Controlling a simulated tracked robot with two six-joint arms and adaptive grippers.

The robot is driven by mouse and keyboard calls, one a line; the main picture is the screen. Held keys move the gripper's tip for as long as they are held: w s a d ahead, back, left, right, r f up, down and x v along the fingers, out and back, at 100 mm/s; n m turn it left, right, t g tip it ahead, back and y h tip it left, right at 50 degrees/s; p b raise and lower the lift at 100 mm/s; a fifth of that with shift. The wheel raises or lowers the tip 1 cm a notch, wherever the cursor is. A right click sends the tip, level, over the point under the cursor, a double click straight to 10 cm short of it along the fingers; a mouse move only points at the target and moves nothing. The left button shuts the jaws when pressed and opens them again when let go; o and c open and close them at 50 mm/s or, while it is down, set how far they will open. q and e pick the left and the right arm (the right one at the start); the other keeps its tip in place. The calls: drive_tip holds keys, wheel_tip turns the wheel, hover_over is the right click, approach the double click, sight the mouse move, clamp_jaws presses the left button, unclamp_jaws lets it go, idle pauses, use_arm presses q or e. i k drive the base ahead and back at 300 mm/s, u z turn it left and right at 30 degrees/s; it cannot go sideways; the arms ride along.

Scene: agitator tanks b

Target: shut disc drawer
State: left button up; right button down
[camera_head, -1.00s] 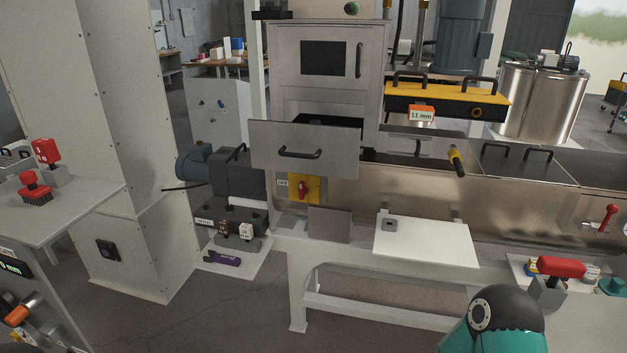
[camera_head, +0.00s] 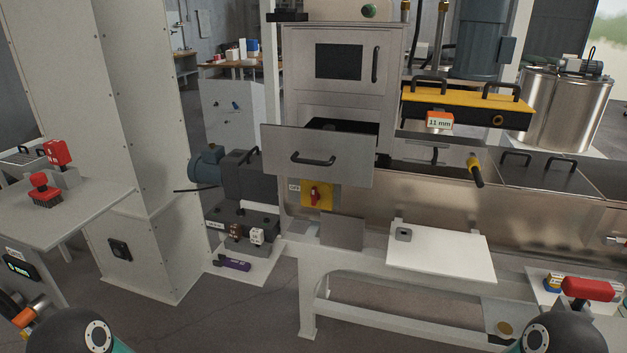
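The disc drawer (camera_head: 317,158) is a grey metal drawer with a dark bar handle (camera_head: 313,160). It stands pulled out from the grey cabinet (camera_head: 335,100), below a door with a dark window. A dark interior shows over the top edge of its front. What lies inside cannot be made out. Dark rounded parts of my arms show at the bottom left and bottom right edges, well short of the drawer. Neither gripper is in the picture.
A white board (camera_head: 441,254) lies on the bench in front of the steel trough. A yellow-topped black unit (camera_head: 467,105) stands right of the cabinet. A red-handled tool (camera_head: 587,289) sits at the bench's right end. A grey table (camera_head: 60,205) stands at the left. Open floor lies between.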

sight(342, 158)
drive_tip(key=i, duration=0.9)
drive_tip(key=u, duration=0.05)
